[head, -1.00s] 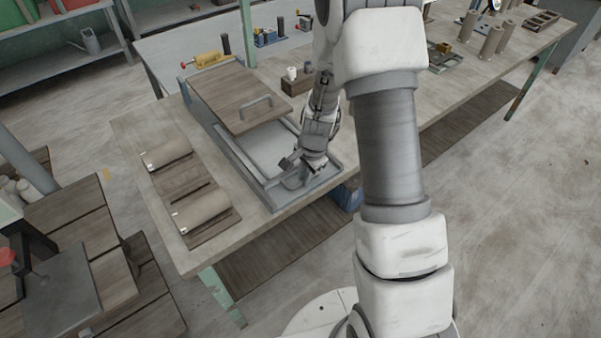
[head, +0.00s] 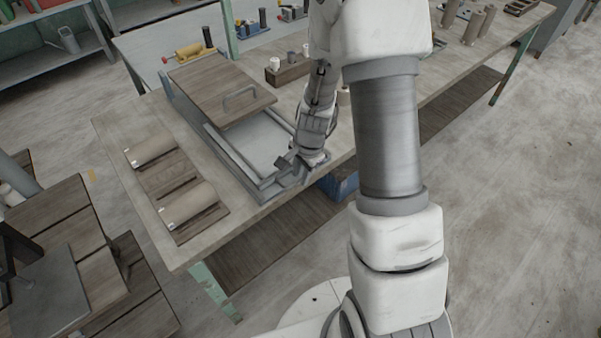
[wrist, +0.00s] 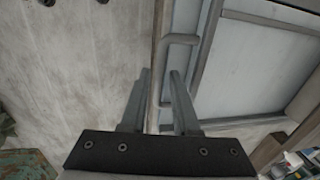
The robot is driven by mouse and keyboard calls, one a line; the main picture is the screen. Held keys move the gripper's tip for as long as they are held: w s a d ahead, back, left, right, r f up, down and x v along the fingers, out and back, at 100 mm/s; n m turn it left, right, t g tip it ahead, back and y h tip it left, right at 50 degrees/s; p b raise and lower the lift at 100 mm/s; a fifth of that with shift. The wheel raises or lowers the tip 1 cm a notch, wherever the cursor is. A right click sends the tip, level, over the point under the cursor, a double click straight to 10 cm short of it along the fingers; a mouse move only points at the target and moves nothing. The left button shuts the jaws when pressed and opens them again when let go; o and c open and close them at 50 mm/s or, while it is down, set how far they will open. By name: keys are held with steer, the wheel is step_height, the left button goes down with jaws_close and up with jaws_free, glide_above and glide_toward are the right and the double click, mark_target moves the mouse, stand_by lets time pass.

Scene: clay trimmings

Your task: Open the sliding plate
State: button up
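A brown wooden plate (head: 210,86) with a grey bar handle (head: 240,97) covers the back part of a grey frame (head: 233,160) on the workbench. A pale grey surface (head: 258,140) shows in front of the plate. I cannot tell whether the wooden plate or this pale panel is the sliding plate. My gripper (head: 288,164) is at the frame's near end, away from the wooden plate's handle. In the wrist view my gripper (wrist: 160,100) has its fingers apart, one either side of a bent grey bar (wrist: 156,85) along the edge of the pale panel (wrist: 255,68). Contact is not clear.
A yellow tool (head: 190,50) lies behind the plate, and small cups stand on a block (head: 288,72) to the right. The workbench (head: 130,118) is bare at its left edge.

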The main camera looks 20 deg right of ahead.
steer(key=shift+o, duration=0.8)
step_height(320, 180, up, 17)
steer(key=s+d+p, duration=0.1)
steer(key=s+p, duration=0.1)
steer(key=s, duration=0.1)
steer(key=shift+d+r, duration=0.1)
